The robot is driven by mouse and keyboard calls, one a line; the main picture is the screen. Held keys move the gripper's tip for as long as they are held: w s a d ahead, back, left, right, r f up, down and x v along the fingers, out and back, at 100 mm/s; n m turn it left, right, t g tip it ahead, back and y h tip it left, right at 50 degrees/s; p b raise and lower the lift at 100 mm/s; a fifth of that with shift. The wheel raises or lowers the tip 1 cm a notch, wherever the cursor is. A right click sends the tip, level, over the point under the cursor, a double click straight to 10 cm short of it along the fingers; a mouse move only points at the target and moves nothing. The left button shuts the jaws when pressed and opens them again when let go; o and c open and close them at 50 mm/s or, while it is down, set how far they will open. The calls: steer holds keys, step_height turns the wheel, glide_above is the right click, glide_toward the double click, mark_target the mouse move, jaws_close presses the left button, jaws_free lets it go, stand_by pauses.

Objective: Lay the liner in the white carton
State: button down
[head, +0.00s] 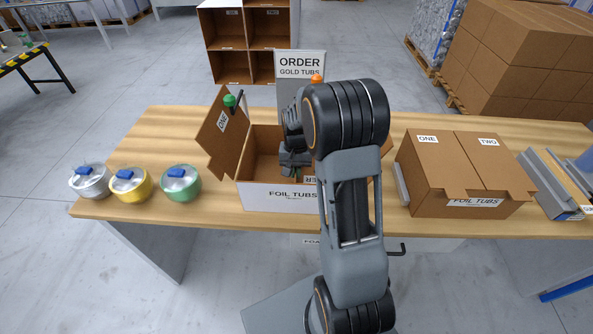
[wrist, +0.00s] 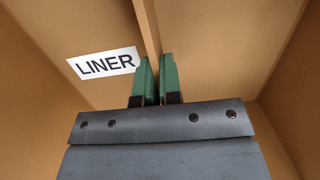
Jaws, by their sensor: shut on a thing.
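The open carton (head: 262,197) stands mid-table, with a white front marked FOIL TUBS and brown inner walls. Its left flap, marked ONE, stands raised. My gripper (head: 292,170) reaches down into the carton, partly hidden behind my arm. In the wrist view, the green fingertips (wrist: 157,80) are shut on the thin upright brown rib of the liner (wrist: 45,60). The liner is a brown panel with a white LINER label, lying between the carton's walls. Whether it touches the carton floor cannot be told.
Three lidded tubs, silver (head: 89,182), yellow (head: 128,185) and green (head: 180,182), stand left on the table. A closed brown carton (head: 460,170) marked ONE and TWO stands right, beside grey panels (head: 550,185). An ORDER GOLD TUBS sign (head: 300,68) stands behind.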

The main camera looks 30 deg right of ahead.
steer(key=shift+f, duration=0.15)
steer(key=c, duration=1.3)
jaws_free()
step_height(320, 180, up, 12)
steer(key=w+f, duration=0.1)
steer(key=s+a+r+n+t, duration=0.1)
steer(key=s+a+n+t, duration=0.1)
steer(key=s, duration=0.6)
steer(key=s+a+r+n+t, duration=0.2)
steer(key=s+a+n, duration=0.2)
steer(key=s+a, duration=0.3)
steer(key=shift+s+a+t, duration=0.25)
steer(key=shift+s+t, duration=0.05)
steer(key=shift+s, duration=0.8)
